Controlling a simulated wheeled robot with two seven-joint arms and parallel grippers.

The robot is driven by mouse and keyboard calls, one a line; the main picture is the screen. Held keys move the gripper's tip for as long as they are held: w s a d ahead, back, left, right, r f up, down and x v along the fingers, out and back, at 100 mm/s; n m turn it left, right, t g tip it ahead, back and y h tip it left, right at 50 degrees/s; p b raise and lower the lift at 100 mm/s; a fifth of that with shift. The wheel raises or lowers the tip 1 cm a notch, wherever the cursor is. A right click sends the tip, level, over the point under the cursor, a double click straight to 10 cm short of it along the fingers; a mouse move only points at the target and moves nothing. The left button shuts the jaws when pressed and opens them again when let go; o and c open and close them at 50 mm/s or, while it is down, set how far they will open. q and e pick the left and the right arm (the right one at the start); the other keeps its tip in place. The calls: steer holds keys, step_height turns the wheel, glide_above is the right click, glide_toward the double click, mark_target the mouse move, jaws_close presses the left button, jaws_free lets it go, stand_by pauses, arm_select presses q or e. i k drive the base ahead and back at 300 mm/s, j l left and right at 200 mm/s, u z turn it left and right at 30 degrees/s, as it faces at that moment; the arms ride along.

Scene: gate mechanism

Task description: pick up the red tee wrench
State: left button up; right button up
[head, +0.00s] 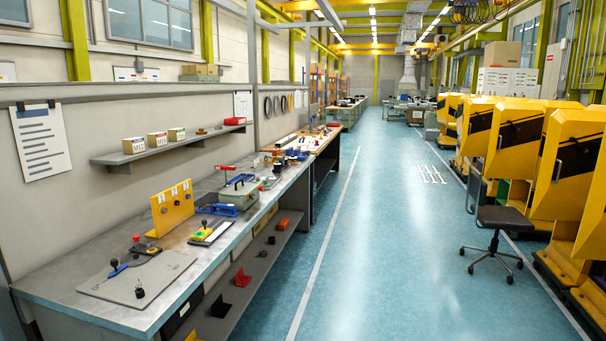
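A red bar-shaped handle (225,168) stands up from the workbench on the left, beside a grey-green box with a dark handle (238,192). It looks like the red tee wrench, but it is small in the picture, and I cannot tell what its lower end rests on or in. Neither of my grippers shows in the head view.
The workbench (60,284) runs along the left wall. A yellow upright plate (172,208), a blue tool (215,209) and a grey board (124,279) with black knobs are on it. A lower shelf holds small parts. The blue floor (390,250) is clear; a stool (497,217) and yellow machines (550,175) stand right.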

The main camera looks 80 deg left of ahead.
mark_target(217, 168)
steer(key=u, duration=3.35)
steer(key=i+l+z, duration=0.3)
steer(key=i, duration=0.15)
steer(key=i+l+z, duration=0.15)
steer(key=i+z, duration=0.15)
steer(key=i, duration=0.15)
steer(key=i+l+z, duration=0.1)
steer(key=i+z, duration=0.25)
steer(key=i, duration=1.8)
steer(key=i+u, duration=0.2)
steer(key=i, duration=0.3)
steer(key=i+u, duration=0.2)
steer(key=i, duration=0.35)
steer(key=i+l+u, duration=0.15)
steer(key=i, duration=0.35)
steer(key=i+j+u, duration=0.1)
steer(key=i+u, duration=0.55)
steer(key=u, duration=0.2)
steer(key=i+l+u, duration=0.15)
steer(key=i+u, duration=0.3)
steer(key=i+l+u, duration=0.2)
steer(key=u, duration=0.2)
steer(key=i+l+u, duration=0.2)
steer(key=i, duration=0.2)
steer(key=j, duration=0.1)
